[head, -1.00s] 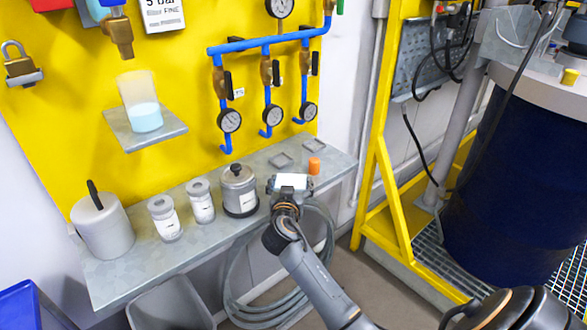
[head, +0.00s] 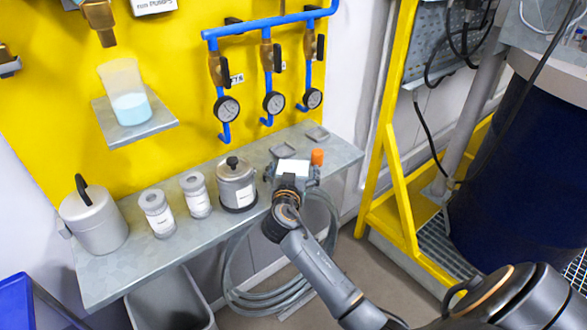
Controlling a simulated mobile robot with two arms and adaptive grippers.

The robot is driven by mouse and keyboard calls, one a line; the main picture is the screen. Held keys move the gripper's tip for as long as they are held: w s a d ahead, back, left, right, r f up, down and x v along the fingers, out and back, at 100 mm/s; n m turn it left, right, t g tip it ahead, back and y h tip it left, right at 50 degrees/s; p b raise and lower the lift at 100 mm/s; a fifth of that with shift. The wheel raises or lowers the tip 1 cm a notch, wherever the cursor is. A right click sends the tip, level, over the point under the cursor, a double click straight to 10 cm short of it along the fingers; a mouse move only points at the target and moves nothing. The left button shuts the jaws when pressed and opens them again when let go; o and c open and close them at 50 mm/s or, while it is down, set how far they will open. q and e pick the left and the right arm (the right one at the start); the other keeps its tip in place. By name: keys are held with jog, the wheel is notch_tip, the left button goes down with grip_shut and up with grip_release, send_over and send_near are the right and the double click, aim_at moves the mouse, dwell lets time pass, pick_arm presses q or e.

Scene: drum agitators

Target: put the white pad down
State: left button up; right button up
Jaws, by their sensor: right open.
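The white pad (head: 293,168) lies flat at the right part of the grey metal shelf (head: 110,277), just beyond my right gripper (head: 291,174). My right gripper reaches in from the lower right, with its jaws open around or beside the pad. The gripper body hides the pad's near side, and I cannot tell whether the pad touches the shelf or a finger. My left gripper does not show.
An orange cap (head: 317,157) stands close right of the pad. Small square trays (head: 283,150) lie behind it. A grey lidded pot (head: 236,184) and white-labelled jars (head: 195,195) stand to the left. A yellow frame (head: 392,150) rises at right.

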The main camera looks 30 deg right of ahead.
jog(key=shift+r, duration=0.1)
jog(key=v, duration=0.3)
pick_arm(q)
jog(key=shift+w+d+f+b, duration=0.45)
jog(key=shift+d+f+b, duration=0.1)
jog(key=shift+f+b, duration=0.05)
pick_arm(e)
jog(key=v, duration=0.9)
